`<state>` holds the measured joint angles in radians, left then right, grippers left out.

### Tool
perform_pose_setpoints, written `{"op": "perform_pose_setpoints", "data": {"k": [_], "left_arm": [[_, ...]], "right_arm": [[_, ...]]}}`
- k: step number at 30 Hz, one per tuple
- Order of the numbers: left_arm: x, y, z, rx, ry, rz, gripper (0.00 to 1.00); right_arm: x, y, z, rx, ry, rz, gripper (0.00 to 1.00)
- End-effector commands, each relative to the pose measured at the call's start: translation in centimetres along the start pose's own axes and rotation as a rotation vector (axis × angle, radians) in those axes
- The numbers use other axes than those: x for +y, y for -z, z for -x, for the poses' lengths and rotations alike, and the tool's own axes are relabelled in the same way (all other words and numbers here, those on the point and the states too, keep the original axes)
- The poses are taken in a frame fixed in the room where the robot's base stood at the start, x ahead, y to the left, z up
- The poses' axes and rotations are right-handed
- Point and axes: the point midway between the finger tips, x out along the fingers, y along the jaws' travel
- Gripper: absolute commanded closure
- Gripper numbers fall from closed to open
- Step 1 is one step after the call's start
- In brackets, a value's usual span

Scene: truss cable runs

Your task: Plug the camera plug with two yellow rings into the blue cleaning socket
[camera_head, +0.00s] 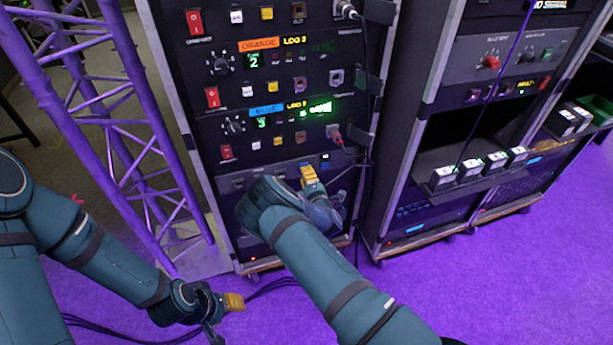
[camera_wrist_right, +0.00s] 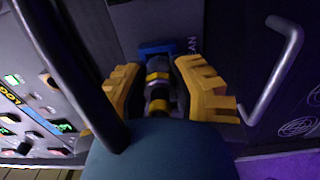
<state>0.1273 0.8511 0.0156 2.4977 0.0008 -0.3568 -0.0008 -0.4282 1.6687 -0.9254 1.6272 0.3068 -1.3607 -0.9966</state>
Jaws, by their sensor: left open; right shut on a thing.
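The camera plug (camera_wrist_right: 158,92), dark with two yellow rings, sits between the yellow fingers of my right gripper (camera_wrist_right: 163,80), which is shut on it. The blue cleaning socket (camera_wrist_right: 158,48) lies just ahead of the plug in the right wrist view, with white lettering beside it. I cannot tell whether the plug tip touches or enters it. In the head view the blue socket (camera_head: 325,160) shows just above and right of my right gripper (camera_head: 310,178); the plug is hidden there. My left gripper (camera_head: 232,302) is open and empty, low over the purple floor.
Above is the rack panel with orange (camera_head: 258,44) and blue (camera_head: 266,110) labelled rows. A reddish plug (camera_head: 338,138) sits in the panel. A metal handle (camera_wrist_right: 272,70) stands right of my right gripper. A dark cable crosses left of it. A purple truss (camera_head: 110,110) stands left.

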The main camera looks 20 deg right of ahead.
Motion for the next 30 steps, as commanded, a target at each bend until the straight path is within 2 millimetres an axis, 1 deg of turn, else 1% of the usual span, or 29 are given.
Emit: {"op": "perform_pose_setpoints", "data": {"k": [13,14,15,16,30], "left_arm": [[0.00,0.00,0.00,0.000,0.000,0.000,0.53],[0.00,0.00,0.00,0.000,0.000,0.000,0.53],[0.00,0.00,0.00,0.000,0.000,0.000,0.53],[0.00,0.00,0.00,0.000,0.000,0.000,0.53],[0.02,0.00,0.05,0.000,0.000,0.000,0.53]], "right_arm": [[0.03,0.01,-0.70,0.000,-0.001,0.000,1.00],[0.02,0.01,-0.67,0.000,0.000,0.001,0.64],[0.02,0.01,-0.66,0.000,0.000,0.001,0.50],[0.02,0.01,-0.66,0.000,0.000,0.001,0.45],[-0.01,0.01,-0.55,0.000,0.001,0.001,0.45]]}}
